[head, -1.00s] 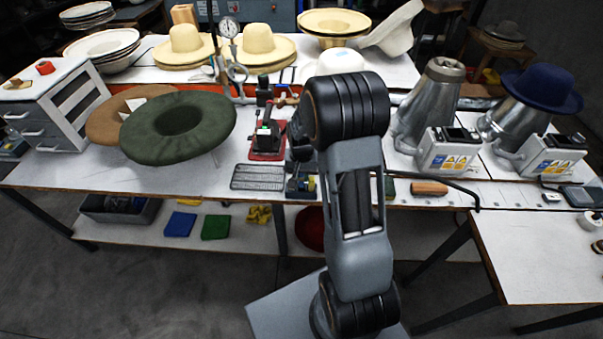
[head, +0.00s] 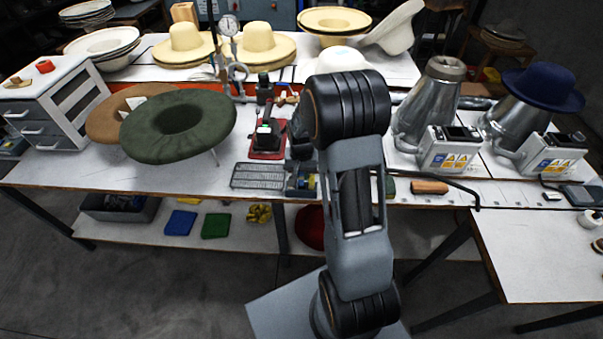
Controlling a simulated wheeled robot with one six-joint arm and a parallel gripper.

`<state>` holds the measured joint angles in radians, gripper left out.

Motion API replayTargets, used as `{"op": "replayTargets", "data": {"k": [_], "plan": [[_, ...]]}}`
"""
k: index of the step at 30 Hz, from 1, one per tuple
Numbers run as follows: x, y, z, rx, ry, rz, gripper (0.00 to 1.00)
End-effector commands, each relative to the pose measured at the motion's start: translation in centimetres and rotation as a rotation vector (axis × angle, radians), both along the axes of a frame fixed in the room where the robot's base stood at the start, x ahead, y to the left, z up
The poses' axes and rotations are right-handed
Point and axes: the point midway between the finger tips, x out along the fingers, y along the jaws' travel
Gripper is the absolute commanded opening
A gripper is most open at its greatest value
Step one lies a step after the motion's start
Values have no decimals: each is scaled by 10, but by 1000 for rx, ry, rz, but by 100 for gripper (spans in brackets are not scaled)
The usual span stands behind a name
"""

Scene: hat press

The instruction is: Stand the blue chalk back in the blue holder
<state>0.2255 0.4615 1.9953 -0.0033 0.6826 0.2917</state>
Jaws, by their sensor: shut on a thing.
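My arm stands in the middle of the head view and covers much of the bench front. My gripper (head: 301,178) is only partly seen, low over the bench's front edge, just left of the forearm. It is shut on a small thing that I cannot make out. Small blue and yellow patches show around it, too small and too covered to tell apart. I cannot pick out the blue chalk or the blue holder with certainty.
A dark grid mat (head: 257,176) lies just left of my gripper, and a red-based device (head: 267,140) stands behind it. A green felt hat (head: 178,127) is at left. A wooden-backed block (head: 429,187) lies right of my arm. Two metal cones stand at right.

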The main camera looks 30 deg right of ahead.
Motion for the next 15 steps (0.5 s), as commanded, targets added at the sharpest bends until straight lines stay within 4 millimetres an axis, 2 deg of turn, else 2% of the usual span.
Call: {"op": "replayTargets", "data": {"k": [15], "plan": [[0, 0, -10, 0, 1, 0, 0]]}}
